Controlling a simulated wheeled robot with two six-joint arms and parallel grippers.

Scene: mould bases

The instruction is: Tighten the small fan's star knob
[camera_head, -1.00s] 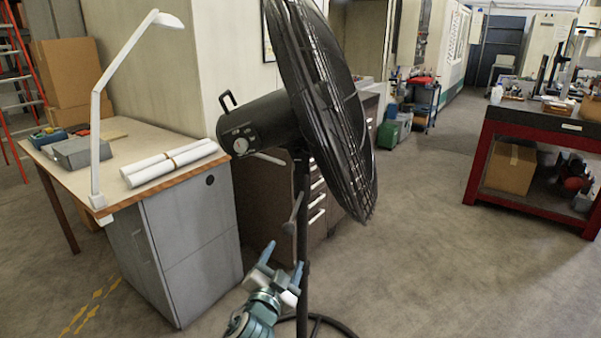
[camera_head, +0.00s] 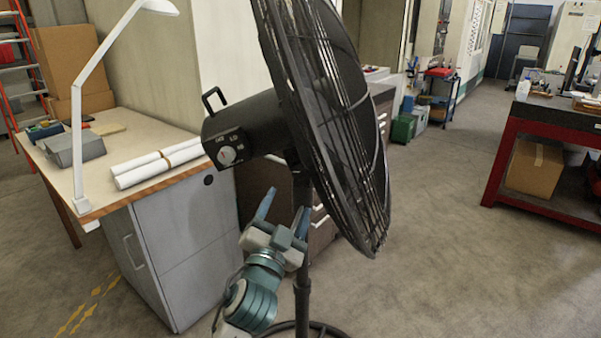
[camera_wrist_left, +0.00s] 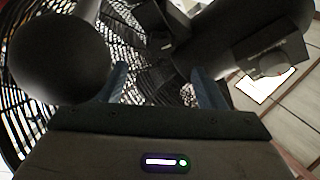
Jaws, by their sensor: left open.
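The black fan shows its round grille (camera_head: 335,130) and motor housing (camera_head: 240,130) in the head view, on an upright pole (camera_head: 302,290). A dial (camera_head: 227,155) is on the housing's end panel. My left gripper (camera_head: 284,212) is open and empty, its fingers pointing up, just below the housing and beside the pole. In the left wrist view the grille (camera_wrist_left: 140,85) shows behind the open fingers, the housing (camera_wrist_left: 268,55) at upper right. A large dark rounded part (camera_wrist_left: 60,60) is close at left; I cannot tell what it is. I cannot make out the star knob clearly.
A wooden-topped bench (camera_head: 150,130) with a lamp (camera_head: 78,110), white rolls (camera_head: 155,165) and a grey box (camera_head: 75,150) stands at left. A red-framed table (camera_head: 495,165) is at right. Drawers stand behind the fan. The floor at right is open.

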